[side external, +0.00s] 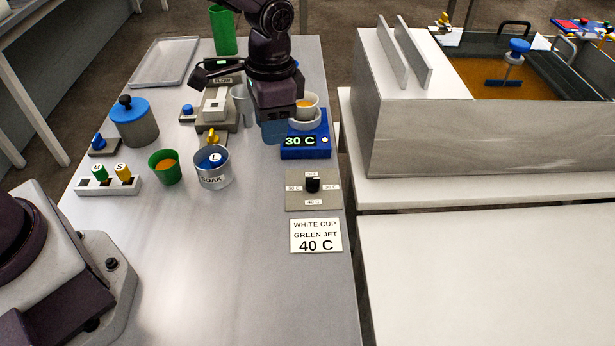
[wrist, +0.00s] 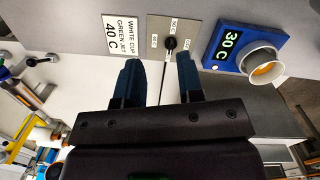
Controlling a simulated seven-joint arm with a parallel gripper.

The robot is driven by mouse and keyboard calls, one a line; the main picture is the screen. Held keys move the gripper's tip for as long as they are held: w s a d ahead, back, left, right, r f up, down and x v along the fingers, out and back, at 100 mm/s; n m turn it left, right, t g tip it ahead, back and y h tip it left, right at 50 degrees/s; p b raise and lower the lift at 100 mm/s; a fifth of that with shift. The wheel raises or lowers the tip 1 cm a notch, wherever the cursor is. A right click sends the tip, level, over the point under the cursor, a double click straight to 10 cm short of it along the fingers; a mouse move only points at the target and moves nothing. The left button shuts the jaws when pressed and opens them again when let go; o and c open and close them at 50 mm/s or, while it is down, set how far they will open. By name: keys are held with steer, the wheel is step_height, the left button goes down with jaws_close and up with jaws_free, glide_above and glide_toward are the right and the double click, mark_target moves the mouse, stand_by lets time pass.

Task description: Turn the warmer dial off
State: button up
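The warmer dial is a black knob (side external: 313,185) on a grey plate with white labels, including OFF at the far side and 40 C at the near side. I cannot tell which label it points to. The blue warmer (side external: 291,154) behind it reads 30 C and carries a white cup (side external: 307,104) with orange liquid. My gripper (side external: 273,130) is near the warmer's left side, apart from the dial. In the wrist view my gripper (wrist: 160,70) has its two blue fingers spread and empty, and the knob (wrist: 169,43) shows between and beyond the fingertips.
A sign (side external: 316,236) reading WHITE CUP, GREEN JET, 40 C lies in front of the dial plate. A SOAK cup (side external: 213,178), a green cup (side external: 164,176) and a blue-lidded pot (side external: 135,130) stand left. A large bath (side external: 480,130) stands right. The front tabletop is clear.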

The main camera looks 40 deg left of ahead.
steer(key=m, duration=0.2)
glide_above(308, 179)
steer(key=s, duration=0.2)
step_height(308, 179, down, 4)
steer(key=w+m, duration=0.1)
steer(key=w, duration=0.1)
steer(key=shift+t, duration=0.4)
step_height(308, 179, down, 12)
steer(key=c, duration=0.6)
